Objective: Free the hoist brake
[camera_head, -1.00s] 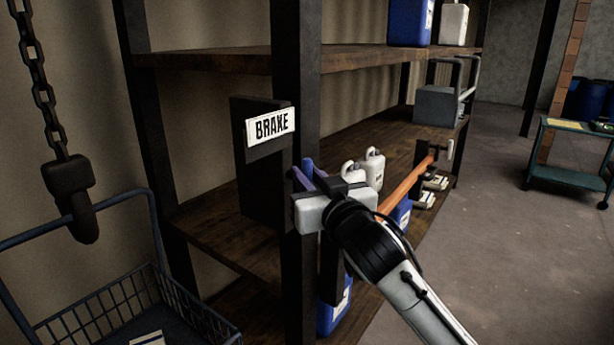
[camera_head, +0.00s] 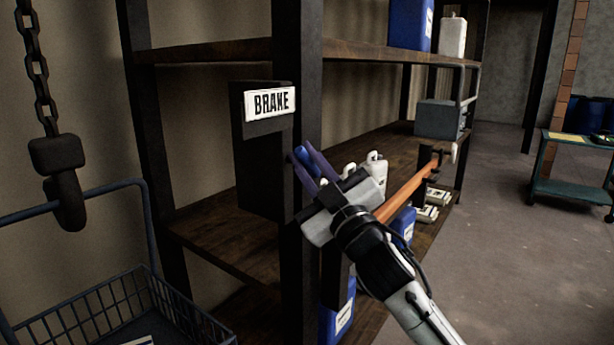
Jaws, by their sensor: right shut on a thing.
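The brake box (camera_head: 262,180) is a dark housing on the near shelf post, with a white sign reading BRAKE (camera_head: 270,103) on its upper front. My right gripper (camera_head: 306,163) is at the box's right side, its dark purple fingers pointing up and left. It is shut on a small blue piece (camera_head: 306,154), mostly hidden by the fingers. I cannot tell whether this piece is the brake's lever. An orange bar (camera_head: 408,191) runs behind my right wrist toward the far shelf end; its near end is hidden. A chain hook (camera_head: 67,190) hangs at the left. My left gripper is out of view.
A blue wire basket (camera_head: 120,312) stands below the hook. White jugs (camera_head: 377,165) and blue containers stand on the shelves (camera_head: 215,245). A grey box (camera_head: 438,119) is farther back. A green cart (camera_head: 572,190) stands right. The floor between is clear.

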